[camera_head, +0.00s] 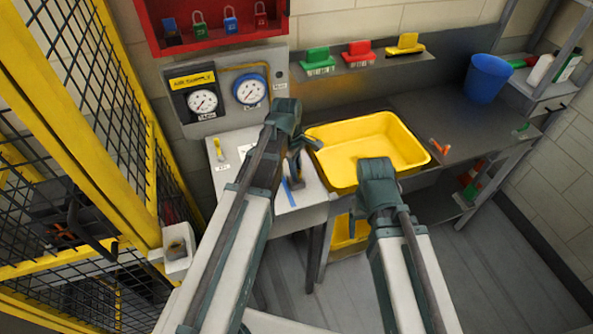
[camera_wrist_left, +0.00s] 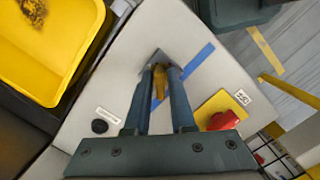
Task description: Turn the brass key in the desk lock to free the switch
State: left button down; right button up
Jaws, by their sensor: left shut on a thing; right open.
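The brass key (camera_wrist_left: 160,80) stands in a dark grey lock plate (camera_wrist_left: 157,56) on the pale desk (camera_wrist_left: 110,85). My left gripper (camera_wrist_left: 160,72) is shut on the key, one finger on each side of it. In the head view the left gripper (camera_head: 294,168) is over the desk (camera_head: 232,182), and its arm hides the key and lock. A red switch (camera_wrist_left: 222,120) on a yellow plate (camera_wrist_left: 212,104) lies to the right in the left wrist view. My right gripper (camera_head: 376,172) is at the front edge of the yellow basin; it is open, its fingers mostly hidden.
A yellow basin (camera_head: 408,128) sits in the grey bench to the right of the desk. A blue bucket (camera_head: 487,77) stands further right. Gauges (camera_head: 202,101) and a red padlock board (camera_head: 184,42) are behind the desk. A yellow mesh fence (camera_head: 85,115) closes the left side.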

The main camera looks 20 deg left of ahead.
pick_arm(q)
jog(key=shift+m, duration=1.6)
jog(key=shift+m+g, duration=0.3)
jog(key=shift+m, duration=1.2)
